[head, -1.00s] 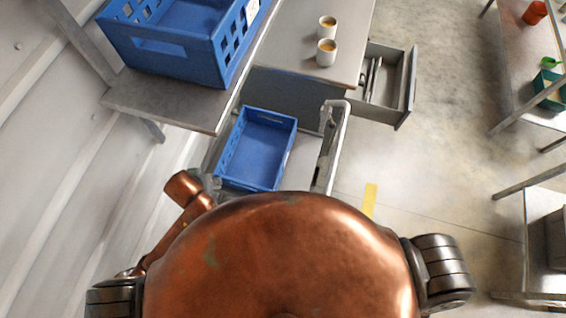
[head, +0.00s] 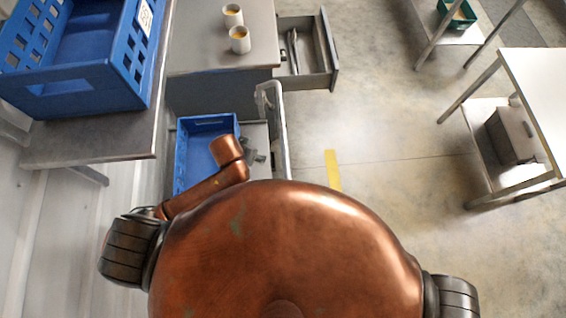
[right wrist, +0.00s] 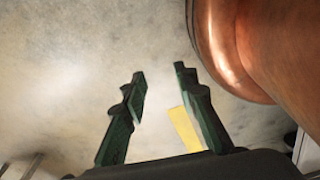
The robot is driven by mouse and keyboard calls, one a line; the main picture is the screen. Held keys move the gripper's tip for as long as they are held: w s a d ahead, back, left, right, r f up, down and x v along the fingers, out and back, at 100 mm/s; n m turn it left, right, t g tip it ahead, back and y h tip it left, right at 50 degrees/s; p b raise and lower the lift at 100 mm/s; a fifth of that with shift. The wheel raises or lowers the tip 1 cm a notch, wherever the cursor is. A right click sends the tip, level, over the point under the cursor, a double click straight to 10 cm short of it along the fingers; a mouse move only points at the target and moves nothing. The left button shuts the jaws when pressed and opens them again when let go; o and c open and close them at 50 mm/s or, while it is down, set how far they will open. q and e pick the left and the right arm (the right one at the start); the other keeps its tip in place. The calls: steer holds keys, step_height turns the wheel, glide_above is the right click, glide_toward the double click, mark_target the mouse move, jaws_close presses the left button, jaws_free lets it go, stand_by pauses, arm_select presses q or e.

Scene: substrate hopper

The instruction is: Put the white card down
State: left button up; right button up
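I cannot make out a loose white card in either view; the only white patch like one is a printed label (head: 145,14) on the side of the large blue crate. My left gripper (head: 255,157) shows small and partly hidden behind its copper arm in the head view, over the cart beside the shallow blue bin (head: 183,155). Whether its fingers are open, or hold anything, cannot be told. My right gripper (right wrist: 160,75) is open, its dark green fingers apart above the concrete floor, with nothing seen between the tips.
The large blue crate (head: 75,72) stands on a metal bench (head: 95,142) at the left. Two white cups (head: 239,40) stand on a grey cabinet with an open drawer (head: 308,55). A white-topped table (head: 535,85) is at the right. Floor with a yellow strip (head: 333,170) is clear between.

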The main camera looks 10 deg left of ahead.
arm_select(q)
steer(key=w+d+f+m+g+h+b, duration=0.2)
steer(key=w+f+m, duration=0.3)
steer(key=f+m, duration=0.1)
steer(key=w+d+f+m+g+h+b, duration=0.1)
steer(key=w+d+f+m+b, duration=0.2)
steer(key=w+f+m, duration=0.3)
steer(key=f, duration=0.3)
steer(key=f+b, duration=0.1)
steer(key=f, duration=0.3)
steer(key=s+f, duration=0.1)
steer(key=f, duration=0.2)
steer(key=shift+a+f+b, duration=0.3)
steer(key=shift+f+b, duration=0.05)
steer(key=shift+s, duration=0.1)
steer(key=o, duration=1)
steer(key=shift+o, duration=0.2)
steer(key=p+v, duration=0.2)
steer(key=v, duration=1)
steer(key=shift+a, duration=0.15)
